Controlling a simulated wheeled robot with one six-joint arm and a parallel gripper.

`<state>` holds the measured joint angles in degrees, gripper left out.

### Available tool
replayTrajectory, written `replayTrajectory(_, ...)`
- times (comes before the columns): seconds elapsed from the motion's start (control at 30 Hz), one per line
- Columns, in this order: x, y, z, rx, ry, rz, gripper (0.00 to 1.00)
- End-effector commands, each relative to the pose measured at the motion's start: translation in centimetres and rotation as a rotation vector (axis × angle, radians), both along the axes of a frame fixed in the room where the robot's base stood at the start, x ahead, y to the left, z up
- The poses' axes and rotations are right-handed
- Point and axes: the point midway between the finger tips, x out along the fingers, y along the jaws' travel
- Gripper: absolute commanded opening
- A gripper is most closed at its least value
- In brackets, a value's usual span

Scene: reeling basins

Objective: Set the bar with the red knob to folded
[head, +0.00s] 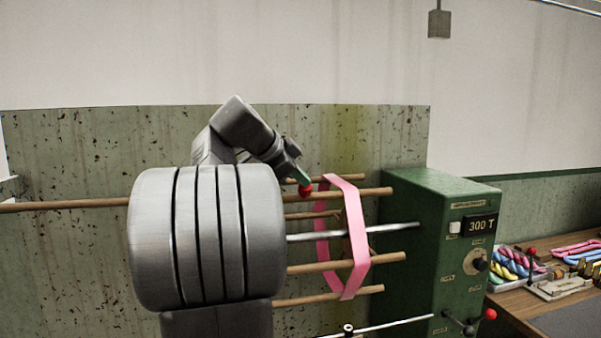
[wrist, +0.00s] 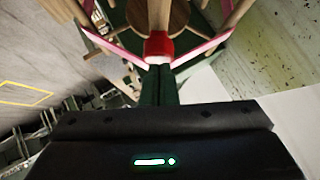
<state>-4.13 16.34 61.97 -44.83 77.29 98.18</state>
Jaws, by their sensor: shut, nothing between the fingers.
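The red knob (head: 305,190) sits at my gripper's tip in the head view, on the reel of wooden bars. In the wrist view the red knob (wrist: 158,46) is straight ahead of my gripper (wrist: 158,72), at the end of a wooden bar (wrist: 159,15). My gripper (head: 303,178) is shut with nothing between its fingers, and its tips are touching or very near the knob. A pink band (head: 361,240) loops around the reel's bars. My arm hides the left part of the reel, so I cannot tell the knobbed bar's full position.
A green machine box (head: 424,225) with a 300 T display stands right of the reel. A metal shaft (head: 385,229) runs through the reel's middle. A wooden table (head: 517,307) with coloured skeins is at the far right. A speckled green wall (head: 75,150) is behind.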

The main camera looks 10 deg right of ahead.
Motion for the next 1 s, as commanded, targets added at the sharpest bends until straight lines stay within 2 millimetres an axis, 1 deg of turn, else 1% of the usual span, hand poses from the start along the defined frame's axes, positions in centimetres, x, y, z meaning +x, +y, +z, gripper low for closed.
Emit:
replayTrajectory(0.17, 0.0, 0.0, 0.0, 0.0, 0.0, 0.0, 0.0)
replayTrajectory(0.27, 0.2, 0.0, -0.5, 0.0, 0.001, -0.001, 0.0)
replayTrajectory(0.37, 0.7, 0.0, -1.5, 0.0, 0.001, -0.001, 0.0)
replayTrajectory(0.5, 1.7, 0.1, -3.6, 0.001, 0.002, 0.0, 0.0)
replayTrajectory(0.63, 2.6, 0.1, -4.9, 0.0, 0.001, -0.001, 0.0)
replayTrajectory(1.0, 2.8, 0.1, -5.1, 0.003, 0.005, 0.0, 0.0)
